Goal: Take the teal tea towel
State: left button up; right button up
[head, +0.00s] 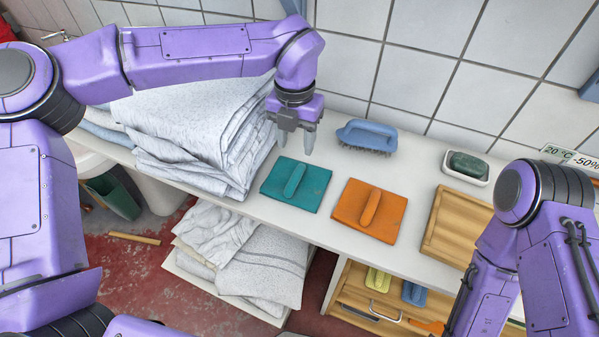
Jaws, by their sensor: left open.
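The teal tea towel (311,192) lies folded flat on the white counter, with a raised teal roll across its middle. An orange towel (385,220) of the same form lies to its right. My left gripper (296,140) is open and empty, pointing down above the back edge of the teal towel, apart from it. My right arm comes in at the right edge, and its gripper is out of the picture.
A tall stack of folded white linen (190,135) stands left of the teal towel. A blue brush (367,136) lies behind, near the tiled wall. A wooden board (455,225) and a soap dish (465,178) are to the right. Counter between the towels is narrow.

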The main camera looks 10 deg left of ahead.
aim_at(296, 175)
pick_arm(q)
jog(key=f, duration=0.2)
jog(key=s+f+p, duration=0.1)
jog(key=f, duration=0.2)
jog(key=f+p, duration=0.1)
jog(key=f, duration=0.1)
jog(key=shift+s+d+f, duration=0.15)
jog(key=shift+d+f, duration=0.1)
jog(key=shift+f, duration=0.1)
jog(key=shift+s+a+f, duration=0.1)
jog(key=shift+f, duration=0.2)
grip_shut()
